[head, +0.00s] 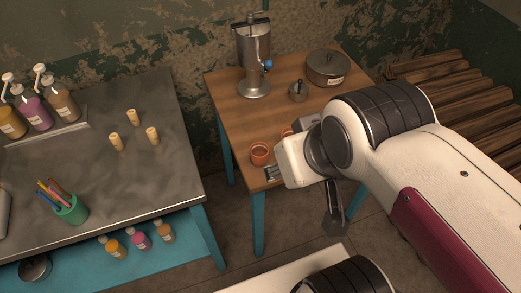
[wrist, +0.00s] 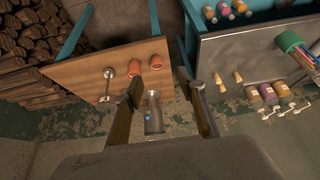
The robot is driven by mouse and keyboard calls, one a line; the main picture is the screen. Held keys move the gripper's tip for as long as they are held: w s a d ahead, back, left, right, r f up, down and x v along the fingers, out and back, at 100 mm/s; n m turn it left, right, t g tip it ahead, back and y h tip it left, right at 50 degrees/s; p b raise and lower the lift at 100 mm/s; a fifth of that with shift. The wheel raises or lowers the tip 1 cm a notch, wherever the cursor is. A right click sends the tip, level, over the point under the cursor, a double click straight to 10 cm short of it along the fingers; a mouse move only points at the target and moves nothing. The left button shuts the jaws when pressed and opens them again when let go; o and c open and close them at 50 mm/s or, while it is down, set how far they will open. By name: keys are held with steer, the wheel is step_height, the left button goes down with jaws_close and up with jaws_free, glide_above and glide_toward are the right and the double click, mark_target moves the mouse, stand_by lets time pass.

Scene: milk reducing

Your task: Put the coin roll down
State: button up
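Three pale yellow coin rolls stand upright on the grey metal table: a back one (head: 133,117), a left one (head: 116,141) and a right one (head: 152,135).
Bottles (head: 34,110) and a green pen cup (head: 70,209) stand on the metal table. Bare metal surrounds the rolls.

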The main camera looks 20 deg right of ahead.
steer(key=w+d+n+t+h, duration=0.1)
steer(key=w+n+t, duration=0.1)
steer(key=w, duration=1)
steer(key=w+d+n+t, duration=0.1)
steer(key=w+d+t, duration=0.1)
steer(key=w, duration=1)
steer(key=w+a+f+n+t+y, duration=0.1)
steer(key=w+a+f+n+y, duration=0.45)
steer(key=w, duration=0.55)
steer(key=n+g+y, duration=0.2)
steer(key=n+y, duration=0.1)
steer(key=y, duration=0.4)
glide_toward(153, 136)
steer(key=w, duration=0.1)
steer(key=w+f, duration=0.1)
steer(key=w, duration=0.2)
steer(key=shift+f, duration=0.4)
steer(key=shift+s+a+f+y, duration=0.25)
steer(key=shift+s+a+y, duration=0.1)
steer(key=shift+a, duration=0.1)
steer(key=shift+w, duration=0.1)
steer(key=shift+x, duration=1.3)
